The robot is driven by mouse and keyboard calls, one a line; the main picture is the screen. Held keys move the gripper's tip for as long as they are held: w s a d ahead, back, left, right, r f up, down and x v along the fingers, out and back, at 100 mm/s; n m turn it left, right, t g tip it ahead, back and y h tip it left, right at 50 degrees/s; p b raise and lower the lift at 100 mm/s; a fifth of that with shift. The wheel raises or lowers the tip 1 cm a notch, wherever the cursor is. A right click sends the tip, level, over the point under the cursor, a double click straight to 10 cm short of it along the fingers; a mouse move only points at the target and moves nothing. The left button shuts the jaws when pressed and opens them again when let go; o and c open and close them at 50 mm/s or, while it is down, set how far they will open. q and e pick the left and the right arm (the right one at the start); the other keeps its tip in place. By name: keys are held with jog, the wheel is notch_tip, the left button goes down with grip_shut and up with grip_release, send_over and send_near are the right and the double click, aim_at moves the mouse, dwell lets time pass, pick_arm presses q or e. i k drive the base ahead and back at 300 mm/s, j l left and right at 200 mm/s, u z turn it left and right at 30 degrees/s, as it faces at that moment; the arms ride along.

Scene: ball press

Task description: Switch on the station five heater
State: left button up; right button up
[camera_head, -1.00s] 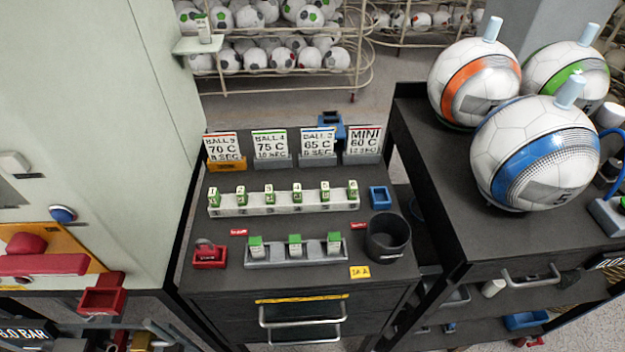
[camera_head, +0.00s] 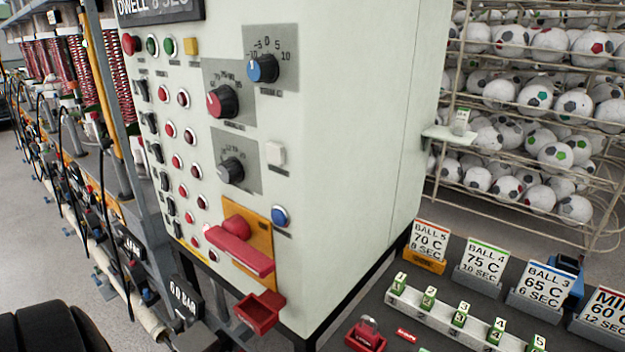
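The pale control cabinet (camera_head: 345,120) fills the middle of the view. On its left face, a column of several black switches (camera_head: 156,152) runs down beside two columns of round red lamps (camera_head: 177,161). The labels beside them are too small to read, so I cannot tell which one belongs to station five. I cannot tell the switch positions either. Neither of my grippers is in view.
The panel also has a red-pointer dial (camera_head: 222,101), a blue dial (camera_head: 262,68), a black dial (camera_head: 230,170) and a blue button (camera_head: 280,216). A red lever (camera_head: 240,248) and red tray (camera_head: 258,312) stick out below. A dark bench (camera_head: 400,285) stands right.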

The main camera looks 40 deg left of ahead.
aim_at(171, 211)
jog(key=u, duration=2.25)
